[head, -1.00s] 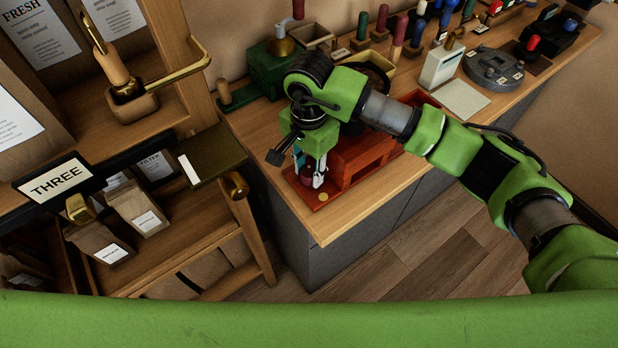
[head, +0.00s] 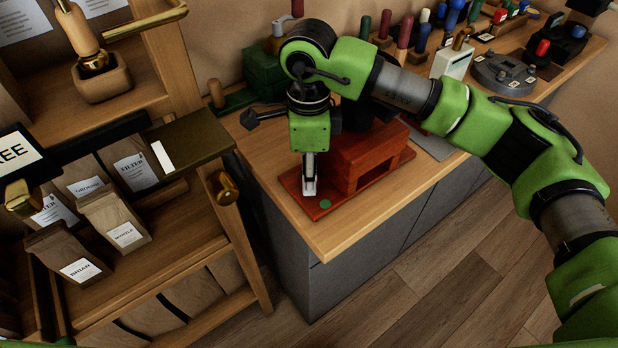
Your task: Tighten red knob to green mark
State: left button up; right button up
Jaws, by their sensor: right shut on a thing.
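My right gripper (head: 309,188) points straight down over the front left of a red machine (head: 362,158) on the wooden counter. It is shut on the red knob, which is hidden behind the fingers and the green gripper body. The fingertips are just above the machine's flat red base plate (head: 345,199). A small round green mark (head: 325,204) shows on that plate, just to the right of and in front of the fingertips. The knob's angle cannot be seen. My left gripper is out of view.
The wooden counter (head: 312,238) has a bare front corner. A wooden shelf with paper bags (head: 110,220) stands close on the left, with a dark plate (head: 190,148) jutting toward the counter. Several coloured handles and a grey round holder (head: 503,75) stand at the back right.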

jog(key=shift+m, duration=0.4)
jog(key=o, duration=1.1)
